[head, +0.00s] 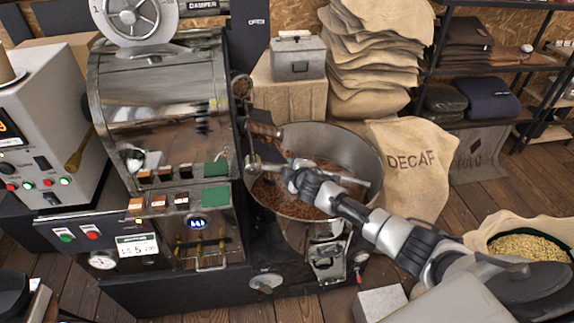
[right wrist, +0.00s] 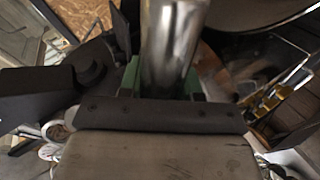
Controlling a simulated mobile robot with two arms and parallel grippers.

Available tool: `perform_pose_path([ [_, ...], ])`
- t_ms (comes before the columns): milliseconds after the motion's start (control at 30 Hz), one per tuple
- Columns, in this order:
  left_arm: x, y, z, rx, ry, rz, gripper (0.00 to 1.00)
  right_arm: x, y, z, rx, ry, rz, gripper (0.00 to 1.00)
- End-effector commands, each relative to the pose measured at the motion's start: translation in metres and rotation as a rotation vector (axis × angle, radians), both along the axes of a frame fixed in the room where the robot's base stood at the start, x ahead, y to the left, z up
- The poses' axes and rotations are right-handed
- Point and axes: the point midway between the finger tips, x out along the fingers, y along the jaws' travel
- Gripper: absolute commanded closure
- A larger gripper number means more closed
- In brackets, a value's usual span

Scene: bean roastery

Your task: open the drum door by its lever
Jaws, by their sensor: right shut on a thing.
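The drum roaster (head: 160,110) stands at the left of centre in the head view, with its steel body facing me. A steel lever (head: 263,166) sticks out from its right side, over the round cooling bin. My right gripper (head: 290,168) reaches in from the lower right and is shut on the lever. In the right wrist view the lever is a shiny steel bar (right wrist: 174,45) between the green finger pads of the right gripper (right wrist: 165,82). My left gripper is not in view.
The cooling bin (head: 368,150) holds brown beans under my right forearm. A sack of pale beans (head: 480,235) stands at the lower right. Stacked sacks (head: 370,60) and the DECAF sack (head: 412,160) stand behind the bin.

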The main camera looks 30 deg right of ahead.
Motion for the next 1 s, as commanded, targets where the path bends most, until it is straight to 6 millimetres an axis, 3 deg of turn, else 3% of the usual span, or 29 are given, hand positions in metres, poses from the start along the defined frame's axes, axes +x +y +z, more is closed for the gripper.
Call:
perform_pose_path([
  [33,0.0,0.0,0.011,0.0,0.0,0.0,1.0,-0.001,-0.001,0.008,-0.031,0.012,0.001,1.0],
  [300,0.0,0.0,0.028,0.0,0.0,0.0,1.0,-0.002,-0.005,0.02,-0.151,0.045,0.0,1.0],
  [933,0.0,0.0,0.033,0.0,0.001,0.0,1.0,-0.002,-0.007,0.025,-0.207,0.058,0.001,1.0],
  [967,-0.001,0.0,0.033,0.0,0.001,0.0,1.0,-0.002,-0.007,0.025,-0.207,0.058,0.001,0.65],
  [1000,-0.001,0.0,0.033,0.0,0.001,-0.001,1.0,-0.002,-0.007,0.025,-0.206,0.058,0.001,0.59],
])
